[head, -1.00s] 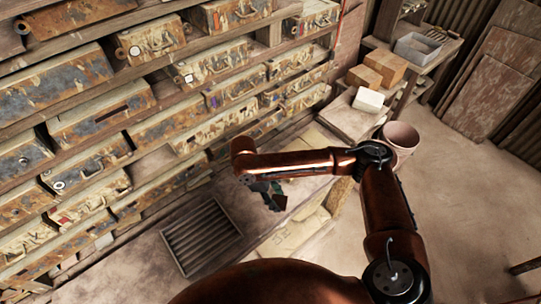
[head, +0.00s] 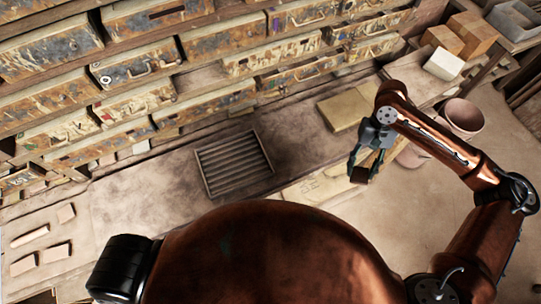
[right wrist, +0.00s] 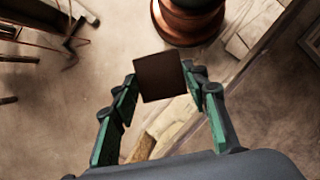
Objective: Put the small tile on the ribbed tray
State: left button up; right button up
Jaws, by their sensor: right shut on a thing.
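The small tile (head: 360,174) is a dark brown square held in my right gripper (head: 367,160), and it hangs in the air beyond the front edge of the bench. In the right wrist view the tile (right wrist: 160,76) sits between the two fingertips of the right gripper (right wrist: 163,90), which is shut on it. The ribbed tray (head: 267,153) is a dark-slatted rectangle lying on the bench, left of the gripper. No tile shows on its slats. My left gripper is out of view.
Several small tan blocks (head: 55,253) lie on the bench at the far left. A flat yellowish slab (head: 346,110) lies right of the tray, behind my gripper. Shelves of worn drawers (head: 135,66) line the back. A round bin (head: 463,117) stands at the right.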

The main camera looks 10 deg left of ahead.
aim_at(234, 163)
jog(key=z, duration=0.15)
jog(key=k, duration=0.55)
jog(key=u, duration=1.5)
jog(key=i, duration=0.5)
jog(key=z, duration=0.05)
